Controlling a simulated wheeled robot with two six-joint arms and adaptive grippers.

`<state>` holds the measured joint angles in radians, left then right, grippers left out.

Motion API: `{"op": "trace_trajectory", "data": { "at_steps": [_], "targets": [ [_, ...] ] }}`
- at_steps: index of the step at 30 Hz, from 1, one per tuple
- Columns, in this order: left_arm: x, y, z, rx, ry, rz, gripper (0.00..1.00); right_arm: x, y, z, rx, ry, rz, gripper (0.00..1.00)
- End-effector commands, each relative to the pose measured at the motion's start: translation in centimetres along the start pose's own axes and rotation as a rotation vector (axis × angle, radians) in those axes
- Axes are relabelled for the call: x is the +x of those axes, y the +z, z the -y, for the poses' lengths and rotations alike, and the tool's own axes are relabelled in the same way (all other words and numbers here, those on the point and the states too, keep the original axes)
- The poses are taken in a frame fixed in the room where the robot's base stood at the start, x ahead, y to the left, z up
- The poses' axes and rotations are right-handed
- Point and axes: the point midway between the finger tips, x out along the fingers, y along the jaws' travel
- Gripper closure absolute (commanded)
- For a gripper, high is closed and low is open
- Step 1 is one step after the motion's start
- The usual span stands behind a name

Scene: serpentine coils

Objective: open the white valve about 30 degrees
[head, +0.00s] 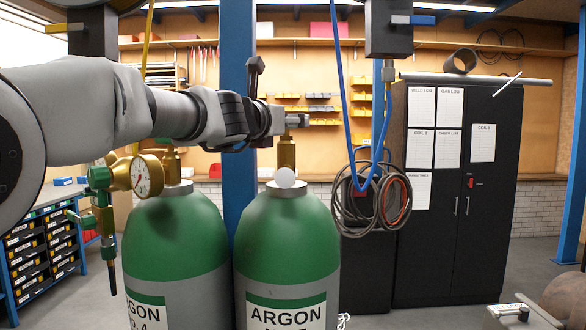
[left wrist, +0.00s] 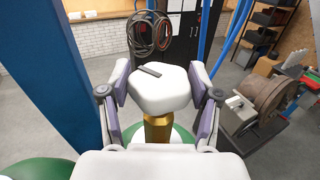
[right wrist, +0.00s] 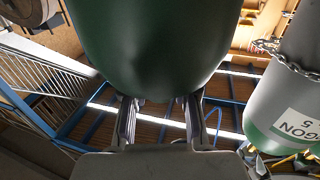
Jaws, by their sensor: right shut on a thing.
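The white valve knob (left wrist: 162,90) is blocky with rounded corners and a dark bar on top. It sits on a brass stem (left wrist: 157,128) in the left wrist view. My left gripper (left wrist: 160,85) has its fingers apart, one on each side of the knob; contact is unclear. In the head view my left gripper (head: 272,120) is above the brass valve body (head: 286,153) of the right argon cylinder (head: 290,235). My right gripper (right wrist: 160,108) is shut at the narrow end of a dark green cylinder (right wrist: 150,45); the exact grip is hidden.
A second argon cylinder (head: 175,240) with a pressure gauge (head: 146,175) stands close on the left. A white ball (head: 286,177) shows at the right cylinder's neck. A blue post (head: 238,90) rises behind. A black cabinet (head: 460,240) and hanging cables (head: 370,205) stand further back.

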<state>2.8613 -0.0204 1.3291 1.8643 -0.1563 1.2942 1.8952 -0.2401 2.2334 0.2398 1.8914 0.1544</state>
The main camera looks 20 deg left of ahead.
Motion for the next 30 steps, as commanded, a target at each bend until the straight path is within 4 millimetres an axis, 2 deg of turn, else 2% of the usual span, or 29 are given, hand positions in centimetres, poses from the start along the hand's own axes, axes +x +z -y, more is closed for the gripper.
{"op": "trace_trajectory", "data": {
  "at_steps": [17,20,30],
  "targets": [
    [0.1,0.0,-0.1,-0.001,-0.013,-0.004,0.16,0.0,-0.5,0.0,0.000,0.000,-0.002,1.00],
    [0.1,0.4,-0.2,-0.004,-0.066,-0.005,0.16,0.0,-1.8,0.0,0.000,0.000,-0.002,1.00],
    [0.1,0.9,-0.2,-0.005,-0.396,-0.005,0.16,0.0,-9.1,0.0,0.000,0.000,-0.002,1.00]
  ]
}}
